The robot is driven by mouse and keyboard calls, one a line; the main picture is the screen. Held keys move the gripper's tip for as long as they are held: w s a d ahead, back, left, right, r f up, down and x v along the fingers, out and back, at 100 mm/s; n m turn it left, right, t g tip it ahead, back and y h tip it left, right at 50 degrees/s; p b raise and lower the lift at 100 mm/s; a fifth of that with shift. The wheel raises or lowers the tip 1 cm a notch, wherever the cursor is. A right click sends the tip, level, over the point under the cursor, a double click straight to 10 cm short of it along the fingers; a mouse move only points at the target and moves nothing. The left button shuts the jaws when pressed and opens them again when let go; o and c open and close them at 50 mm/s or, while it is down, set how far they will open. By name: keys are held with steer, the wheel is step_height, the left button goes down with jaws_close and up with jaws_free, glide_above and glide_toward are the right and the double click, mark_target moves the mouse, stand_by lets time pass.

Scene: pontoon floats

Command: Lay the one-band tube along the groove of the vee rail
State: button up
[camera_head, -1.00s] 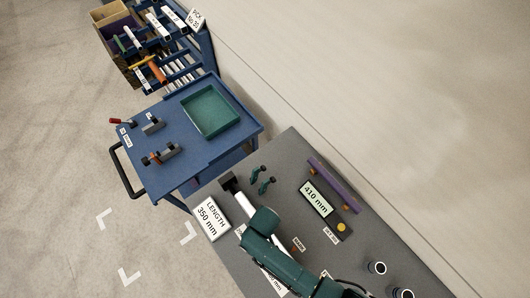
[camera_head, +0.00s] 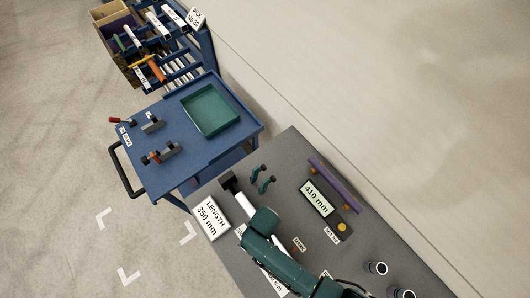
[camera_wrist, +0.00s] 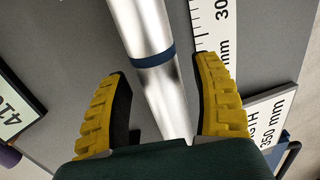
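A shiny silver tube with one dark blue band (camera_wrist: 152,40) runs lengthwise between my fingers in the wrist view. My gripper (camera_wrist: 163,70) is open. Its yellow fingers stand on either side of the tube, with a gap on each side. In the head view, part of the tube (camera_head: 243,206) shows beside my teal arm, its upper end near a dark block. My gripper is hidden there by the arm. A long purple bar (camera_head: 335,182) on the grey bench may be the vee rail; its groove cannot be made out.
A ruled scale (camera_wrist: 215,25) lies beside the tube. A "LENGTH 350 mm" sign (camera_head: 210,219) and a "410 mm" display (camera_head: 317,198) are on the bench. Dark green clamps (camera_head: 263,180) stand nearby. A blue cart with a green tray (camera_head: 211,110) stands beyond the bench.

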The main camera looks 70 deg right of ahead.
step_height(320, 180, up, 12)
stand_by(0.5)
stand_by(0.6)
